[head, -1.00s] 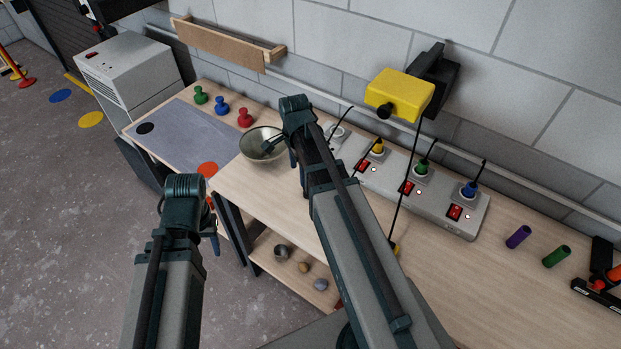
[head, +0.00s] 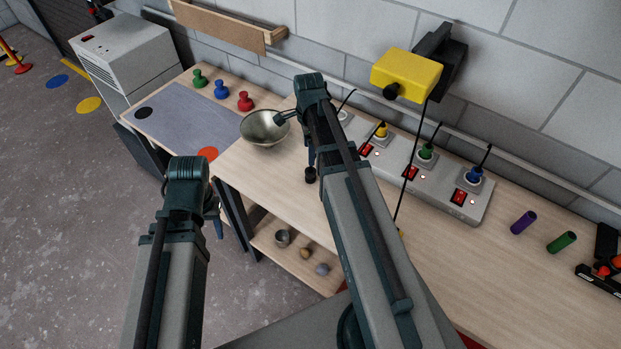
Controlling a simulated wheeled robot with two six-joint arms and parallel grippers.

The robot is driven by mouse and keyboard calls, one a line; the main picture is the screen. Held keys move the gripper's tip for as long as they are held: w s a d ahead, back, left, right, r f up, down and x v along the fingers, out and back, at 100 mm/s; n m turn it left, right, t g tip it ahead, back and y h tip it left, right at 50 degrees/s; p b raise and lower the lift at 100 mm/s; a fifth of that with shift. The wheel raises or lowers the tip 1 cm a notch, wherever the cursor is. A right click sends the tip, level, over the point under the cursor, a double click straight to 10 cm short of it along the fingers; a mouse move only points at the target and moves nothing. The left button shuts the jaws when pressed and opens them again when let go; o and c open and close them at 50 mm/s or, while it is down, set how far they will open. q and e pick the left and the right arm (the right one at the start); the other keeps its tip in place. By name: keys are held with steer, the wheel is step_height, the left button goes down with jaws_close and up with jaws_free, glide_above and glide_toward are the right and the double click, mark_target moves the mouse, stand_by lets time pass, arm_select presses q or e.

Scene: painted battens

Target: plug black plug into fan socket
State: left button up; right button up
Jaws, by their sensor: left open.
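My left gripper (head: 218,226) hangs below its wrist at the left, over the floor in front of the table, mostly hidden by its own arm; it is open and no object shows in it. My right gripper (head: 311,158) points down over the table, largely hidden by its wrist, so its jaws cannot be judged. A short black cylinder (head: 311,174), possibly the black plug, shows just below it; whether they touch is unclear. A grey power strip (head: 397,175) with yellow, green and blue plugs stands behind. Its leftmost socket (head: 343,117) is partly hidden by my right arm. No socket can be identified as the fan's.
A metal bowl (head: 265,128) is left of my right wrist. A yellow box (head: 406,74) on the wall has a cable hanging in front of the strip. Red, blue and green pegs stand at the back left.

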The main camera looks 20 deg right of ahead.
mark_target(311, 171)
step_height(311, 171, down, 6)
steer(key=b, duration=0.5)
steer(key=shift+f, duration=0.15)
steer(key=f+b, duration=0.5)
steer(key=shift+d+f+b, duration=0.15)
steer(key=shift+d+b, duration=0.05)
steer(key=shift+b, duration=0.1)
jaws_close()
stand_by(0.4)
